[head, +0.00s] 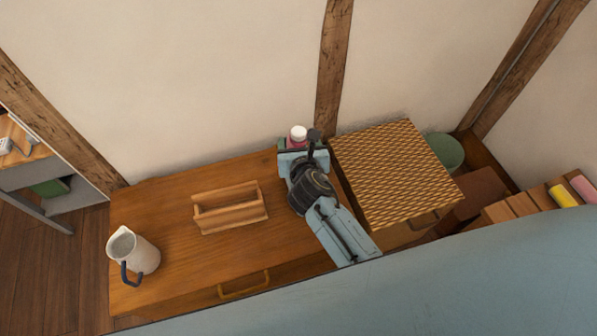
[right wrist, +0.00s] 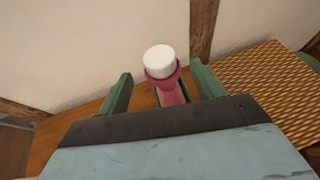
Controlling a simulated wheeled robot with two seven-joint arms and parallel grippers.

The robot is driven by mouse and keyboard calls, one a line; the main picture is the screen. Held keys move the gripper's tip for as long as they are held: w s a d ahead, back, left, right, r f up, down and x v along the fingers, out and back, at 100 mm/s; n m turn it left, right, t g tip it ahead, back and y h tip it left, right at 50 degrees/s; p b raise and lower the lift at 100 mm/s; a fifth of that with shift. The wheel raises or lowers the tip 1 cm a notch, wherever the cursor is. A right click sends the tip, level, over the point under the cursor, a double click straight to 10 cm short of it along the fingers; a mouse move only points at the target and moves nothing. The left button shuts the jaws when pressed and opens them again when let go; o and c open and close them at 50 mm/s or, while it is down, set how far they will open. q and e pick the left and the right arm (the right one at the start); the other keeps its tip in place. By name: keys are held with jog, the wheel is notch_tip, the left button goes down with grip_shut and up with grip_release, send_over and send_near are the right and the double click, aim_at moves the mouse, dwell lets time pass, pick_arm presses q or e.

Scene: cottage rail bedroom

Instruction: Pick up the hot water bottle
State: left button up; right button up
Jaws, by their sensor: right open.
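The hot water bottle (right wrist: 170,95) is pink-red with a white cap. In the right wrist view it stands between the two green fingers of my right gripper (right wrist: 162,92), with a gap on both sides. In the head view only its white cap and a bit of pink (head: 298,134) show at the back of the wooden chest top, near the wall. My right gripper (head: 301,147) is open there and hides most of the bottle. Its lower part is hidden by the gripper body in the wrist view. My left gripper is not in view.
A wooden tray (head: 230,212) and a white jug with a dark handle (head: 146,256) stand on the wooden chest top (head: 170,215). A woven-topped box (head: 395,170) stands close right of my arm, with a green bin (head: 445,150) behind it. The wall is just behind.

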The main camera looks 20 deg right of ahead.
jog(key=shift+w+f, duration=0.15)
jog(key=shift+w, duration=0.1)
jog(key=b+x, duration=0.2)
jog(key=x, duration=0.1)
jog(key=shift+w+d+f, duration=0.15)
jog(key=shift+w+f, duration=0.05)
jog(key=shift+f, duration=0.15)
jog(key=shift+w+d+f, duration=0.15)
jog(key=shift+w+f, duration=0.05)
jog(key=shift+w, duration=0.4)
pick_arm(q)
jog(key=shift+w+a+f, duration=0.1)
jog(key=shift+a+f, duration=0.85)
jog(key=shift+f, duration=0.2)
pick_arm(e)
grip_shut()
jog(key=shift+r, duration=0.2)
